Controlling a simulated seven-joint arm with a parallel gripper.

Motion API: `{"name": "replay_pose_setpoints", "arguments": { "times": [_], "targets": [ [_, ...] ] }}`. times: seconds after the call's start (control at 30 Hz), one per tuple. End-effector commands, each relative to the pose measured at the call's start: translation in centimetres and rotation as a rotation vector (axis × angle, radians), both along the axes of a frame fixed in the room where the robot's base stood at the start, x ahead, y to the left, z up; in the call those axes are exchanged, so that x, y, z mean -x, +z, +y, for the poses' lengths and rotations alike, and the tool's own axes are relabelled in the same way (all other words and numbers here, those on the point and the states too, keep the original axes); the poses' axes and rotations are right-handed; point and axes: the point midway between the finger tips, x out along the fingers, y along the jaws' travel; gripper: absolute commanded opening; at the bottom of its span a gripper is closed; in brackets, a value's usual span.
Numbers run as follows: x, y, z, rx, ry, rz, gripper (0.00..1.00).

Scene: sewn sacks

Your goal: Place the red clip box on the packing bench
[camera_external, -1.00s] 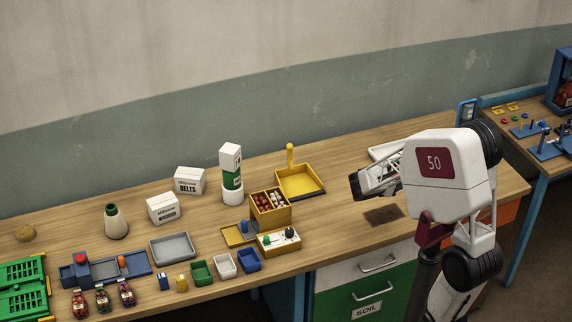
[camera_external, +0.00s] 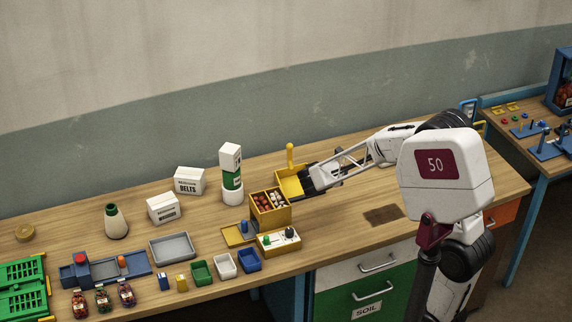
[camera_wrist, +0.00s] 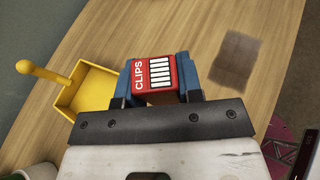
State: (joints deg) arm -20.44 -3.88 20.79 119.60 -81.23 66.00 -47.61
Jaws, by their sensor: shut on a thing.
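The red clip box (camera_wrist: 152,77), marked CLIPS with white bars, is between the blue finger pads of my gripper (camera_wrist: 155,85) in the wrist view. My gripper is shut on it. In the external view my gripper (camera_external: 312,180) reaches left over the wooden packing bench (camera_external: 350,215), beside the yellow dustpan (camera_external: 292,188). The clip box is hidden by the gripper there. I cannot tell whether the box touches the bench top.
The yellow dustpan (camera_wrist: 92,90) lies close to the left of the box in the wrist view.

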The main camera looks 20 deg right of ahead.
Motion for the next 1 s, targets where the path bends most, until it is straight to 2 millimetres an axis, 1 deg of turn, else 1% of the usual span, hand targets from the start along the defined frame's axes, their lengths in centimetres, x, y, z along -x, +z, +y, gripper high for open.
{"name": "replay_pose_setpoints", "arguments": {
  "times": [0.03,0.17,0.3,0.37,0.5,0.77,0.8,0.87,1.0],
  "targets": [
    [-0.7,0.0,1.6,0.000,0.024,0.000,0.10],
    [-2.0,0.2,5.3,-0.002,0.078,-0.001,0.10],
    [-3.2,0.3,9.4,-0.002,0.138,0.000,0.10],
    [-3.6,0.3,11.2,-0.002,0.163,0.002,0.10],
    [-4.5,0.4,15.4,-0.004,0.221,0.002,0.10],
    [-5.3,0.4,23.7,-0.004,0.331,0.002,0.10],
    [-5.4,0.4,25.0,-0.004,0.347,0.001,0.10],
    [-5.4,0.4,26.9,-0.004,0.373,0.001,0.10],
    [-5.2,0.3,31.5,-0.003,0.433,0.003,0.10]
  ]
}}
